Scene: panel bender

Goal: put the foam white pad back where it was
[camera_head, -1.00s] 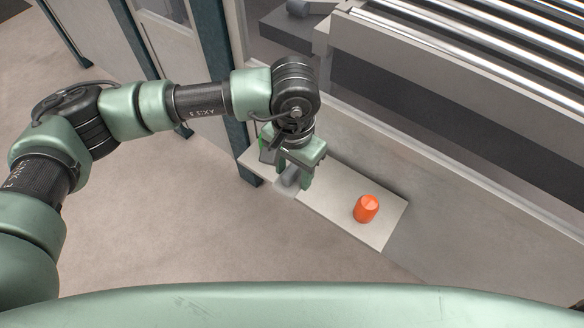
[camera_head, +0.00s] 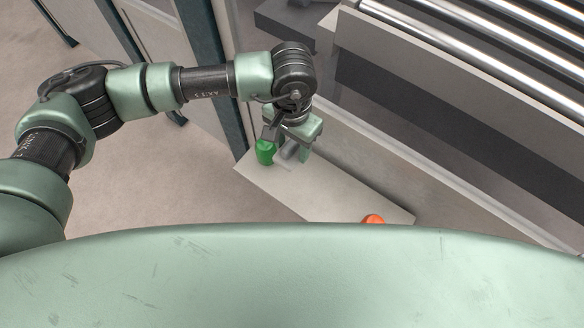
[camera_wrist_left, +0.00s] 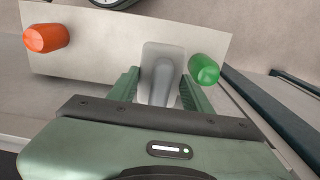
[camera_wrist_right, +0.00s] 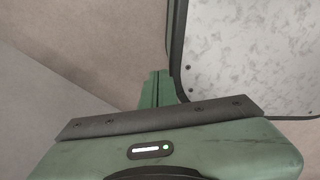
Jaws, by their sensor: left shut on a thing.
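The pad (camera_wrist_left: 160,66) is a pale grey-white piece with a flat plate and a narrow raised grip. My left gripper (camera_wrist_left: 163,92) is shut on that grip, with a finger on each side. In the head view, my left gripper (camera_head: 289,143) points down over the left part of a pale shelf (camera_head: 330,196), with the pad (camera_head: 298,153) below it. I cannot tell whether the pad touches the shelf. My right gripper (camera_wrist_right: 157,88) shows only in the right wrist view, its fingers together with nothing seen between them.
A green object (camera_head: 265,151) stands on the shelf close beside the pad, also in the left wrist view (camera_wrist_left: 204,69). An orange cylinder (camera_wrist_left: 46,38) stands at the shelf's other end. Shelf surface between pad and cylinder is clear. A machine wall runs behind.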

